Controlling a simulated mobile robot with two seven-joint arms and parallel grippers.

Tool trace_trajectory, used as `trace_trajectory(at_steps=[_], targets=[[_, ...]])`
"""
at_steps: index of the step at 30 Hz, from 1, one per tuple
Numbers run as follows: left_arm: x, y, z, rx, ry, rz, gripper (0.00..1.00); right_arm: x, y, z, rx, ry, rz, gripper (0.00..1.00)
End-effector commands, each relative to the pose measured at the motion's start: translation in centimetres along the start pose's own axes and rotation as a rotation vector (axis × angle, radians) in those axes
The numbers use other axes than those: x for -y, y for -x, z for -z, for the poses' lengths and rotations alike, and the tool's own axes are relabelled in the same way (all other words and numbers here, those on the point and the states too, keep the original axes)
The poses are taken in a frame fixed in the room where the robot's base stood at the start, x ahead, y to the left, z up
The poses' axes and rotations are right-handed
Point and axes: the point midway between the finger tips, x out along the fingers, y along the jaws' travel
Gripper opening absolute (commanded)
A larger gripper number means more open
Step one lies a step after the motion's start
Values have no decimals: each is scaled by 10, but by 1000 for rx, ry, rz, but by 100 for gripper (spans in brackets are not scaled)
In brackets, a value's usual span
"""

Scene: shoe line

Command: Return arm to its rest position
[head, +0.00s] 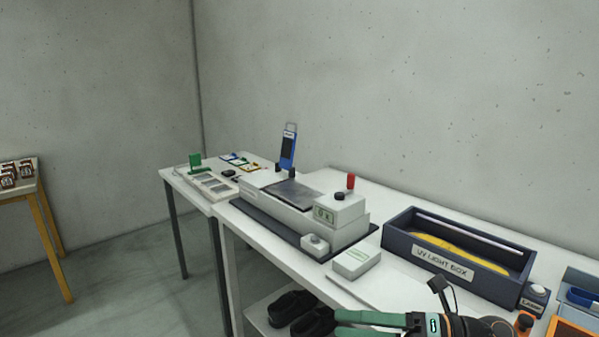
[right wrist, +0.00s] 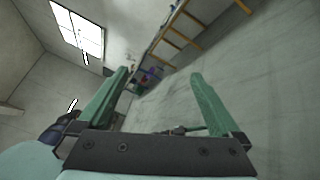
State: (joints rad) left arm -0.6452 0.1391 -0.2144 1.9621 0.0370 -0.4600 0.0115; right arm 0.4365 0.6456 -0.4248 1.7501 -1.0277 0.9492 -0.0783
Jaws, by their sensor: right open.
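My right gripper (head: 338,322) shows at the bottom edge of the head view, with its green fingers pointing left in front of the workbench. In the right wrist view its two fingers (right wrist: 160,75) stand wide apart with nothing between them. It is open and empty, apart from the things on the bench. Part of my right arm is cut off by the lower edge of the head view. My left gripper is in neither view.
The white workbench (head: 345,292) carries a grey machine (head: 290,213) and a dark UV light box (head: 440,262). Black shoes (head: 290,308) lie on the shelf below, close to my right gripper. A blue tray and an orange-edged bin (head: 570,328) stand at the right. Floor at the left is clear.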

Motion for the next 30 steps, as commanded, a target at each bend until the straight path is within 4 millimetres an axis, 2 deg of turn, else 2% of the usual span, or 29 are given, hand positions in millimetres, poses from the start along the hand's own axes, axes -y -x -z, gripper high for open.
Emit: trace_trajectory(at_steps=[2,5,8,11,14,16,19,21,24,27,30], targets=[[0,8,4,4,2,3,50,-4,-6,-1,156,-196,-115,100],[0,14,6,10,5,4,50,6,0,-6,364,-451,-221,100],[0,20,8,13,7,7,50,32,16,-3,582,-723,-286,100],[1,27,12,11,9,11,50,71,38,14,806,-1011,-312,100],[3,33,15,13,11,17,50,115,62,53,1028,-1310,-302,100],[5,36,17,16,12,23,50,144,79,93,1179,-1518,-273,100],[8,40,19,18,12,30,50,172,96,155,1356,-1773,-217,100],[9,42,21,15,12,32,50,183,103,193,1448,-1912,-175,100],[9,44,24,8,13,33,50,190,109,234,1537,-2052,-127,100],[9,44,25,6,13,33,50,192,111,258,1584,-2131,-98,100],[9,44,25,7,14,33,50,193,112,267,1601,-2159,-85,100]])
